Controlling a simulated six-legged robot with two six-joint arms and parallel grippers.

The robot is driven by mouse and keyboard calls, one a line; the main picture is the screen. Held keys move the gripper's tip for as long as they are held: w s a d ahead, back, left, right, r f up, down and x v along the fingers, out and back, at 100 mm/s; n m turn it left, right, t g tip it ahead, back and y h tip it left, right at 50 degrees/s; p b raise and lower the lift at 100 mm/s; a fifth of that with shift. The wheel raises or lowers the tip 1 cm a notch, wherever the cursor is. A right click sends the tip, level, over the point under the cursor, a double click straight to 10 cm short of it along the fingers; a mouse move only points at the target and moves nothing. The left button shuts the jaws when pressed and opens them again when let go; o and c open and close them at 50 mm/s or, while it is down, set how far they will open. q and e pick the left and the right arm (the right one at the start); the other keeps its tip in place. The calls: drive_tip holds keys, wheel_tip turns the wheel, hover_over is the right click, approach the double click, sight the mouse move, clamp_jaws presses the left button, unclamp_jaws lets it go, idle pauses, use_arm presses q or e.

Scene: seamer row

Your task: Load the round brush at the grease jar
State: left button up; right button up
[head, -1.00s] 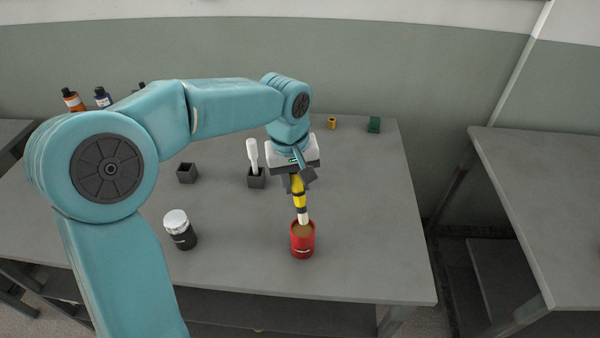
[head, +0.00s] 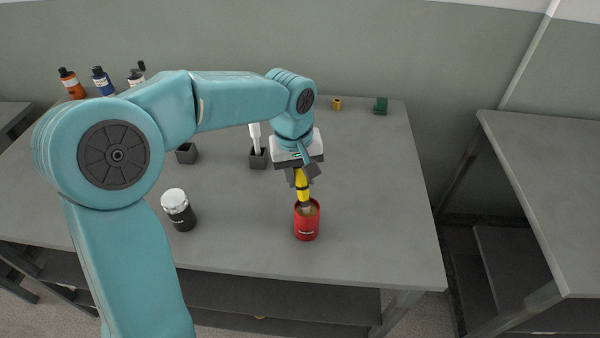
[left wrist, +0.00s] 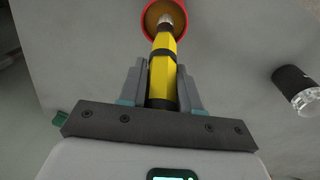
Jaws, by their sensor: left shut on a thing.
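My left gripper (head: 302,175) is shut on the yellow and black handle of the round brush (head: 301,187). The brush points down and its lower end is inside the open mouth of the red grease jar (head: 306,224). In the left wrist view the handle (left wrist: 163,65) lies between the two fingers (left wrist: 160,85), and the pale tip reaches into the red jar (left wrist: 150,32) over brown grease. The jar stands upright on the table. How deep the bristles sit in the grease is hidden. My right gripper is not in view.
A black jar with a white lid (head: 178,209) stands left of the red jar. A white-handled tool (head: 255,138) stands in a dark holder (head: 258,159); another dark holder (head: 186,154) is beside it. Bottles (head: 102,81) stand at the back left.

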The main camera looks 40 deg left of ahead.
use_arm(q)
drive_tip(key=shift+d, duration=0.1)
drive_tip(key=shift+f, duration=0.1)
drive_tip(key=shift+f, duration=0.15)
idle(0.3)
drive_tip(key=shift+f+b, duration=0.6)
drive_tip(key=shift+b, duration=0.1)
idle(1.1)
wheel_tip(320, 180, up, 7)
drive_tip(key=p, duration=0.6)
drive_tip(key=shift+r, duration=0.15)
idle(0.7)
